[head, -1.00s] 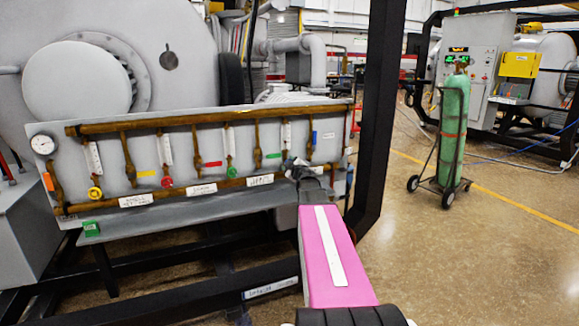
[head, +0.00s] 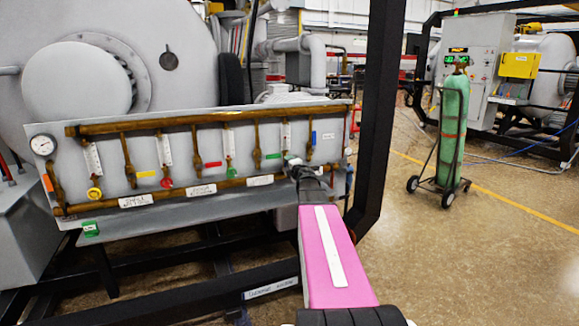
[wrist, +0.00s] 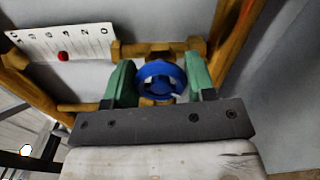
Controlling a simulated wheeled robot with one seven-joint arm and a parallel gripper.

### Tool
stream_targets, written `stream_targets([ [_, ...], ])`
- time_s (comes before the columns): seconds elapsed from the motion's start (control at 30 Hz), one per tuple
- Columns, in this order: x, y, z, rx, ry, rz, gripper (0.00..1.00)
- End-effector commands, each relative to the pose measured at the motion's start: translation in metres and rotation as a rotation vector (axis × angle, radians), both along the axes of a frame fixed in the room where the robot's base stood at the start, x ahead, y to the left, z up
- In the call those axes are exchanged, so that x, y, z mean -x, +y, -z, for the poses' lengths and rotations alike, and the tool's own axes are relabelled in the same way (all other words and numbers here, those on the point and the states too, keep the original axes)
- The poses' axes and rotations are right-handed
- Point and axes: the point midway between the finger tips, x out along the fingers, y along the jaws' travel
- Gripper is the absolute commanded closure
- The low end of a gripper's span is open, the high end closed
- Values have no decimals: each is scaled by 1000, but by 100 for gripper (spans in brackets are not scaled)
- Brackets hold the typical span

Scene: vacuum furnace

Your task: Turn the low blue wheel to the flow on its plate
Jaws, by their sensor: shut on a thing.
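The low blue wheel (wrist: 161,80) sits on a brass valve in the wrist view. My gripper (wrist: 160,82) has its two green fingers on either side of the wheel, shut on it. A white scale plate (wrist: 62,42) with a row of digits and a red bead (wrist: 62,56) stands at the upper left of that view. In the head view my gripper (head: 294,163) is at the right end of the lower brass pipe (head: 170,190), and the wheel is hidden there behind my gripper and arm.
The grey panel (head: 215,120) carries a round gauge (head: 42,146), yellow, red and green wheels, and several colored tags. A grey shelf (head: 190,212) runs below it. A black frame post (head: 378,110) stands close right of my arm.

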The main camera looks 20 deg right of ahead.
Motion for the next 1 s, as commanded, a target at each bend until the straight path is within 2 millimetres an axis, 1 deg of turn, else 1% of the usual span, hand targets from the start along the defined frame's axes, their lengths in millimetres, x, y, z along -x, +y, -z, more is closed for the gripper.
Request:
stream_targets([
  [0.2, 1, 0, 0, 115, -2, 0, 73],
  [0.37, 1, 1, 0, 164, -4, 0, 73],
  [0.9, 1, 0, 0, 190, -5, 0, 73],
  [0.93, 1, 0, 0, 190, -5, 0, 46],
  [0.97, 1, 0, 0, 189, -5, 0, 37],
  [1.0, 1, 1, 0, 189, -5, 0, 24],
])
